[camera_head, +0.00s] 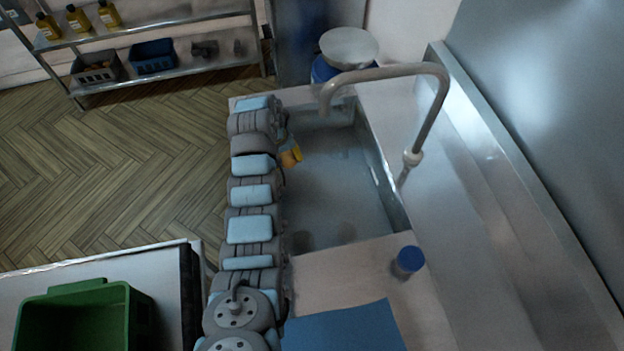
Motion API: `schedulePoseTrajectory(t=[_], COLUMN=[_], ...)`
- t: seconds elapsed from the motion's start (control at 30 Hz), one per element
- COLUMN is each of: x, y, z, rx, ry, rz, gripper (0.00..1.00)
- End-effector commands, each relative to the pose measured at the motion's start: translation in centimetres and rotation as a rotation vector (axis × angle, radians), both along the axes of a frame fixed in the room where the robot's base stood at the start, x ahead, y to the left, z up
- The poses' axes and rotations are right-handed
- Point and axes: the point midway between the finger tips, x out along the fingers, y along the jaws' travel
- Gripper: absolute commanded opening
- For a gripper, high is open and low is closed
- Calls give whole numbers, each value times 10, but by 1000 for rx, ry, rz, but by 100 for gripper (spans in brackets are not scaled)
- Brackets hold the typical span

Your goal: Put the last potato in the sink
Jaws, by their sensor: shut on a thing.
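The sink (375,160) is a rectangular steel basin right of my arm, and its floor shows. My gripper (287,148) is small in view and partly hidden by my arm. It is over the left side of the basin, near the far end. It is shut on a yellow-orange potato (291,157), of which only part shows. The height of the held potato above the basin floor is hard to tell.
A curved faucet (437,104) arches over the basin's far end. A blue-topped container (408,261) and a blue board (345,328) are on the near counter. A green crate (85,288) stands lower left. A shelf (170,82) and a lidded blue bin (349,47) are behind.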

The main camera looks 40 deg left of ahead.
Motion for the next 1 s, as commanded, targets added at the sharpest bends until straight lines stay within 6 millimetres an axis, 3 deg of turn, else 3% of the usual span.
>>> schedulePoseTrajectory(t=[0.17, 0.5, 1.0], x=[0, 0, 0], y=[0, 1, 0], z=[-11, -53, -81], rx=[-2, 0, -2], ry=[0, 0, 3], rz=[1, 0, 0], gripper=[16, 16, 16])
